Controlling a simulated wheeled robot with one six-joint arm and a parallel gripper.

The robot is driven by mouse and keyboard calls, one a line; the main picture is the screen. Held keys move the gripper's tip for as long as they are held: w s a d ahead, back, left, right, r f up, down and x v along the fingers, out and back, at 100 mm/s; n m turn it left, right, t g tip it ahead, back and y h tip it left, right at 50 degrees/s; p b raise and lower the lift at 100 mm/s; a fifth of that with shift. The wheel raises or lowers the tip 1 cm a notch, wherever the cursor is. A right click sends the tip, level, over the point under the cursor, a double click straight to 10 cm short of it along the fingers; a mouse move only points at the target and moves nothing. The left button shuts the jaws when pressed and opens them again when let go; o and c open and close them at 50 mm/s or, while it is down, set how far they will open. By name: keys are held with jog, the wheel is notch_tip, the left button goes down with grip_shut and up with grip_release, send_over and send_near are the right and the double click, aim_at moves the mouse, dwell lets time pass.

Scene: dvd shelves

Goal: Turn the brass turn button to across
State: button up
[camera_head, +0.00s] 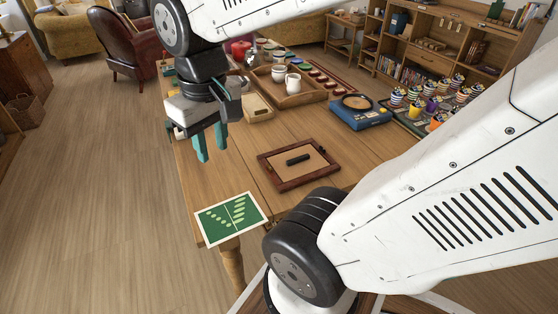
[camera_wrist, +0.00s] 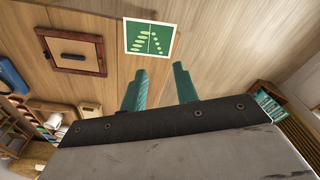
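A dark-framed wooden panel (camera_head: 280,176) lies flat on the table with a dark bar-shaped handle (camera_head: 297,160) in its middle. The panel also shows at the upper left of the wrist view (camera_wrist: 90,66). A tiny pale spot on the frame's right edge may be the brass turn button (camera_head: 321,150); it is too small to tell its shape or which way it points. My gripper (camera_head: 211,152) is left of the panel, above the table's left edge. Its teal fingers are apart and empty, as the wrist view also shows (camera_wrist: 160,72).
A green card (camera_head: 228,221) lies at the table's near left corner. A wooden tray (camera_head: 300,99) with white cups, a blue box (camera_head: 359,117) and several striped pots stand farther back. Bare table surrounds the panel; floor is open at left.

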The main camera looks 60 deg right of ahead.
jog(key=w+d+f+m, duration=0.2)
jog(key=w+d+f, duration=0.45)
jog(key=d, duration=0.35)
jog(key=m+g, duration=0.1)
jog(key=m, duration=0.2)
send_near(270, 167)
jog(key=shift+w+f, duration=0.1)
notch_tip(270, 167, down, 7)
jog(key=shift+d+r, duration=0.1)
jog(key=shift+f, duration=0.55)
jog(key=shift+c, duration=0.3)
grip_shut()
